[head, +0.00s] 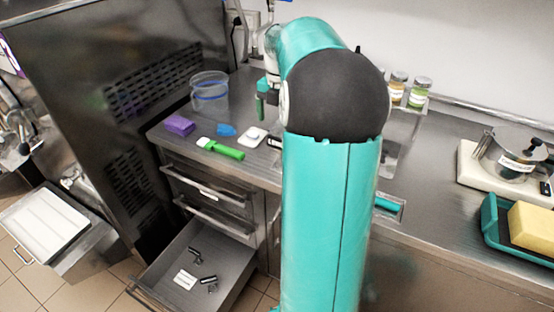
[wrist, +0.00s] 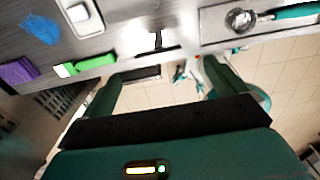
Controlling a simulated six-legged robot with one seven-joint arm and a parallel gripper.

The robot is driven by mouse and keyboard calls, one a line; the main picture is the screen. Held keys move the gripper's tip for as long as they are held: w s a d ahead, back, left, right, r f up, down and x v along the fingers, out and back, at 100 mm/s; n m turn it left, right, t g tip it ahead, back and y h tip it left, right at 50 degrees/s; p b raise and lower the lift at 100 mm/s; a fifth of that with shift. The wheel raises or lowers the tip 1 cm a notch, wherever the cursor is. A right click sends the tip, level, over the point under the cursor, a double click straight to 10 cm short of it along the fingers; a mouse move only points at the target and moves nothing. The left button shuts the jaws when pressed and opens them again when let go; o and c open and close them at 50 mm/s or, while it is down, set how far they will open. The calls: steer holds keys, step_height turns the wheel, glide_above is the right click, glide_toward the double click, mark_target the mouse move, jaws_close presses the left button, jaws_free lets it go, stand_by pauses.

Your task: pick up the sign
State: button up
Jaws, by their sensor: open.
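A small white and dark piece that may be the sign (wrist: 156,41) stands near the counter's front edge in the wrist view, between and beyond my fingertips. In the head view, my arm hides most of that spot. A white card with print (head: 185,279) lies in the open drawer (head: 237,262); I cannot tell if it is the sign. My gripper (head: 265,100) is above the counter, left of my arm's big joint. In the wrist view, my gripper (wrist: 162,86) has its fingers wide apart with nothing between them.
On the counter (head: 228,126) lie a green-handled scraper (head: 222,149), a purple block (head: 179,125), a blue piece (head: 226,130) and a white dish (head: 252,136). A clear tub (head: 210,92) stands behind. The open drawer juts out below.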

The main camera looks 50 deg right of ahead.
glide_above(279, 166)
step_height(279, 166, down, 12)
steer(key=shift+w+f, duration=0.1)
steer(key=shift+f, duration=0.15)
steer(key=c, duration=1.2)
steer(key=shift+r, duration=0.1)
